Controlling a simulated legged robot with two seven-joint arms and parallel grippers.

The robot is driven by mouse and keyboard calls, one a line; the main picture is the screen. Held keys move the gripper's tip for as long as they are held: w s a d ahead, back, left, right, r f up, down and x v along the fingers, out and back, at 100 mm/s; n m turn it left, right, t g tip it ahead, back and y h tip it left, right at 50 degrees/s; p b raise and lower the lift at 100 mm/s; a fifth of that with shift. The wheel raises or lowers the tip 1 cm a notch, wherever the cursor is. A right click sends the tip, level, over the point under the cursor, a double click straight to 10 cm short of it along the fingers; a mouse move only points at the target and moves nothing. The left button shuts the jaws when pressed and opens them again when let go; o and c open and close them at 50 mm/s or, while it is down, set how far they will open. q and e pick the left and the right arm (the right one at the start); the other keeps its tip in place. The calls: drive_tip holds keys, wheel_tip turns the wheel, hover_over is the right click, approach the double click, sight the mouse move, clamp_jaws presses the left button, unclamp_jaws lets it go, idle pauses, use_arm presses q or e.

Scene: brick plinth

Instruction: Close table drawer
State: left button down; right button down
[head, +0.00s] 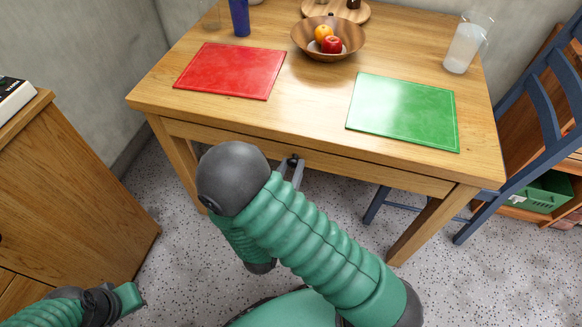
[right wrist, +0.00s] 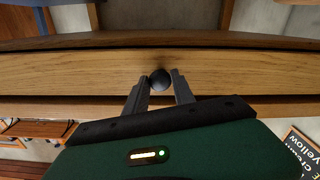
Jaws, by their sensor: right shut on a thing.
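The wooden table (head: 300,95) has a wide drawer (head: 385,173) under its front edge. The drawer front also spans the right wrist view (right wrist: 230,68), with a dark round knob (right wrist: 160,79) at its middle. My right gripper (head: 291,168) is at the drawer front, with its two fingers shut on the knob, one on each side, also in the right wrist view (right wrist: 160,84). How far the drawer stands out is hard to tell. My left gripper (head: 128,298) is at the lower left, away from the table; its fingers do not show clearly.
On the tabletop are a red mat (head: 230,70), a green mat (head: 404,110), a fruit bowl (head: 300,42) and a clear pitcher (head: 464,45). A wooden cabinet (head: 75,185) stands at left, a blue chair (head: 545,110) at right. Speckled floor lies between cabinet and table.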

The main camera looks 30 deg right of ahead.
drive_tip(key=shift+f, duration=0.1)
drive_tip(key=p+x, duration=0.1)
drive_tip(key=x, duration=0.2)
drive_tip(key=shift+w+d, duration=0.15)
drive_tip(key=shift+w, duration=0.1)
drive_tip(key=c, duration=1.4)
unclamp_jaws()
drive_tip(key=shift+w, duration=0.1)
drive_tip(key=o, duration=0.3)
drive_tip(key=shift+w+d, duration=0.1)
drive_tip(key=shift+d, duration=0.15)
drive_tip(key=shift+o, duration=0.2)
drive_tip(key=shift+a, duration=0.1)
